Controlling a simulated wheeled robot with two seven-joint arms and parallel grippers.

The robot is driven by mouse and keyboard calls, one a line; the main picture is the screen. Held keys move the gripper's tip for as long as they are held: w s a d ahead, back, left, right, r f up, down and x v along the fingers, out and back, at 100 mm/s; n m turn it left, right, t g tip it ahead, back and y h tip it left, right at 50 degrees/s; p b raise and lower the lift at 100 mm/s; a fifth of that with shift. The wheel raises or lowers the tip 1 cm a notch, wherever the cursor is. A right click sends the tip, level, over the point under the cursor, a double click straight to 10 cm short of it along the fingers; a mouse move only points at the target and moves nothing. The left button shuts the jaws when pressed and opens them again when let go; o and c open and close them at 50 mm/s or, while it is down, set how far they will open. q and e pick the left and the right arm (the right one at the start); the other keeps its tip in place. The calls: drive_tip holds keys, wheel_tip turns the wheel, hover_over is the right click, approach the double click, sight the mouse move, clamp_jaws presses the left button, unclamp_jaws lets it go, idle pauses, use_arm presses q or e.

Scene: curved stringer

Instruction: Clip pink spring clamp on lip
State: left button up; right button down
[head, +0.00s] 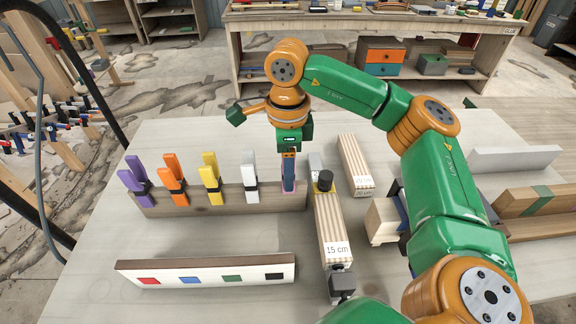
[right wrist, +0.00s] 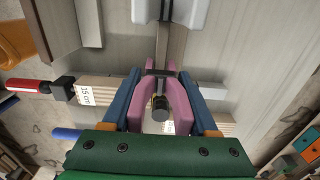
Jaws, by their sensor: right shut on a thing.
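The pink spring clamp (right wrist: 178,98) is in my right gripper (right wrist: 163,110), its two handles between the blue fingers in the right wrist view. In the head view my right gripper (head: 289,172) is at the right end of a brown upright board (head: 220,203), and only a little pink shows between the fingers. The clamp's jaws are at the board's end in the wrist view, but I cannot tell whether they grip it. I cannot tell which edge is the lip. My left gripper is not in view.
Purple (head: 133,178), orange (head: 173,178), yellow (head: 211,177) and white (head: 249,175) clamps stand along the board. A striped 15 cm strip (head: 330,225) with bar clamps lies just right. A strip with coloured squares (head: 208,271) lies in front. Bare table lies between.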

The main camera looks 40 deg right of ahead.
drive_tip(key=shift+f, duration=0.2)
drive_tip(key=shift+f+b, duration=0.5)
drive_tip(key=shift+f, duration=0.05)
drive_tip(key=shift+f, duration=0.15)
drive_tip(key=shift+f+b, duration=0.45)
drive_tip(key=shift+c, duration=0.5)
unclamp_jaws()
drive_tip(key=shift+r, duration=0.1)
